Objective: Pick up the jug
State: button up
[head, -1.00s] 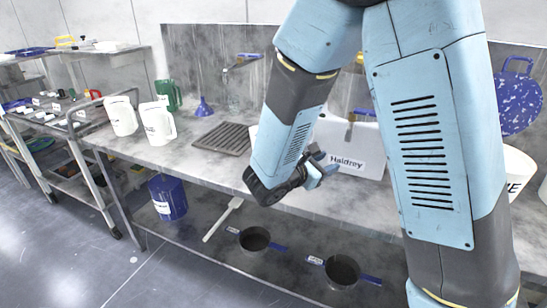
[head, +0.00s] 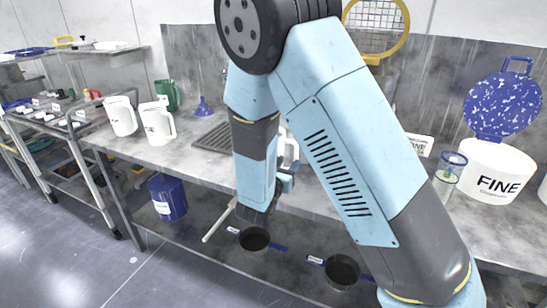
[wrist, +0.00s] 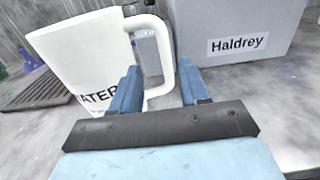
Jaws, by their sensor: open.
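A white jug (wrist: 80,50) with dark lettering ending in "ATER" stands on the bench at the left of the wrist view. Its white handle (wrist: 167,52) faces my gripper. My gripper (wrist: 160,68) is open, with one blue finger on each side of the handle's lower part. I cannot tell whether either finger touches it. In the head view my arm covers most of this jug (head: 291,150), and my gripper (head: 285,183) is partly hidden. Two other white jugs (head: 121,116) (head: 157,123) and a green jug (head: 168,95) stand farther left on the bench.
A grey box labelled "Haldrey" (wrist: 245,25) stands close to the right of the handle. A dark slatted rack (head: 213,137) lies to the left. A white "FINE" tub (head: 497,172) is at the right.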

aim_at(295, 156)
jog(key=shift+d+x, duration=0.15)
jog(key=shift+x, duration=1.5)
jog(key=shift+d+x, duration=0.2)
jog(key=shift+x, duration=1.4)
jog(key=shift+s+f, duration=0.1)
jog(key=shift+s, duration=0.05)
grip_shut()
